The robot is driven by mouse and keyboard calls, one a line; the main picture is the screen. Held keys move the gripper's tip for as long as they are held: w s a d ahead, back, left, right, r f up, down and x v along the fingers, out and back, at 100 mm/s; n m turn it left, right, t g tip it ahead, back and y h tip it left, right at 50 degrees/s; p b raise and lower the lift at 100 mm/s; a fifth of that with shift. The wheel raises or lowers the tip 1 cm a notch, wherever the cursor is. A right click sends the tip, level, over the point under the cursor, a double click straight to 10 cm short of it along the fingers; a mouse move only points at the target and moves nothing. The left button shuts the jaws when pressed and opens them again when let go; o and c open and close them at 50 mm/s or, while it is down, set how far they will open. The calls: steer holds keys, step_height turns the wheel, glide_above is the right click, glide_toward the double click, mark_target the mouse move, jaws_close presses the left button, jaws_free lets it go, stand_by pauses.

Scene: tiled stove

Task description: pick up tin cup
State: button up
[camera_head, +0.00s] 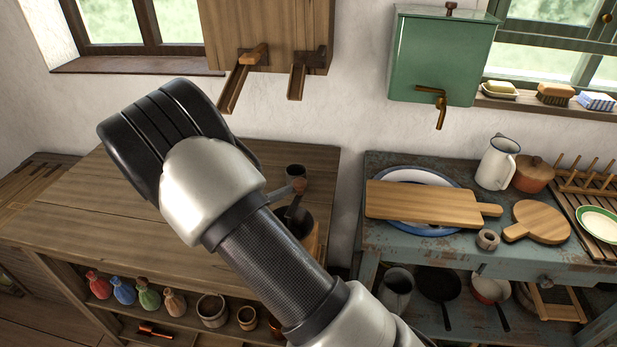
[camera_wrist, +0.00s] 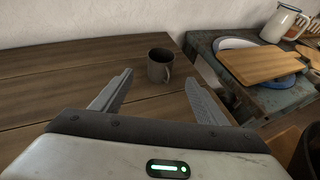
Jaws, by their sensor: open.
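The tin cup (camera_wrist: 160,66) is a dark grey-brown mug standing upright on the wooden table, its handle to the right in the wrist view. In the head view a dark cup (camera_head: 296,171) shows at the table's back right, partly behind other items. My gripper (camera_wrist: 158,80) is open and empty, its two fingers pointing toward the cup. The cup stands just beyond the fingertips, roughly centred between them, and does not appear to be touched.
A coffee grinder (camera_head: 309,233) stands close to the right of my arm. The wooden table (camera_head: 105,205) is clear on its left. A blue worn table (camera_head: 376,240) on the right holds a cutting board (camera_head: 420,203) and a white pitcher (camera_head: 496,165). A wall lies behind.

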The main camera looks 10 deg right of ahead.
mark_target(300, 172)
steer(key=b+x, duration=0.1)
steer(key=x, duration=1.7)
steer(key=shift+r+b, duration=0.1)
steer(key=shift+b, duration=0.3)
steer(key=shift+c, duration=0.4)
steer(key=c, duration=1.1)
steer(key=shift+c, duration=0.4)
steer(key=shift+r, duration=0.15)
